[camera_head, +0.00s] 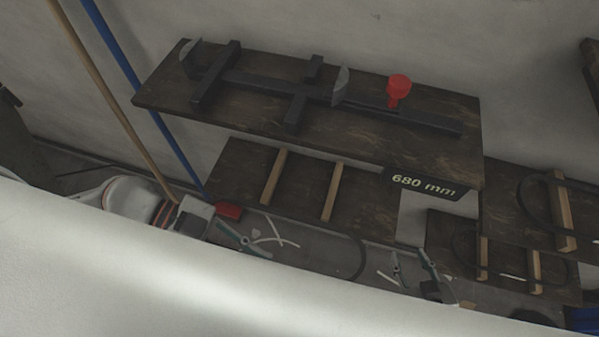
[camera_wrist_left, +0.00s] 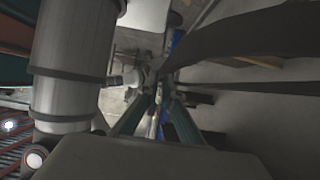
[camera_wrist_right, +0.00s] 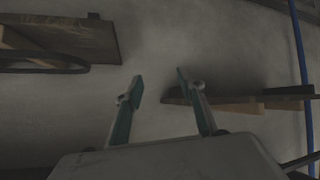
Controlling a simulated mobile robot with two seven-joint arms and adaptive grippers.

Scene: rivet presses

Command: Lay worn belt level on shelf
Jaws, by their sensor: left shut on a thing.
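The worn belt is a dark band. In the left wrist view the belt (camera_wrist_left: 240,40) runs from my fingertips to the upper right, and in the head view its curved end (camera_head: 361,258) hangs below the lower shelf. My left gripper (camera_wrist_left: 158,88), at lower left in the head view (camera_head: 246,241), is shut on the belt. My right gripper (camera_head: 412,264) is open and empty, right of the curved end; the right wrist view shows its fingers apart (camera_wrist_right: 160,83). The lower shelf (camera_head: 235,165) carries two bare wooden battens (camera_head: 273,177) (camera_head: 333,191).
An upper shelf (camera_head: 450,155) overhangs it, bearing a dark tool with a red knob (camera_head: 399,88) and a 680 mm label (camera_head: 424,186). Shelves at right hold dark loops on battens (camera_head: 563,215). A blue pole (camera_head: 140,90) and a wooden pole (camera_head: 110,95) stand left.

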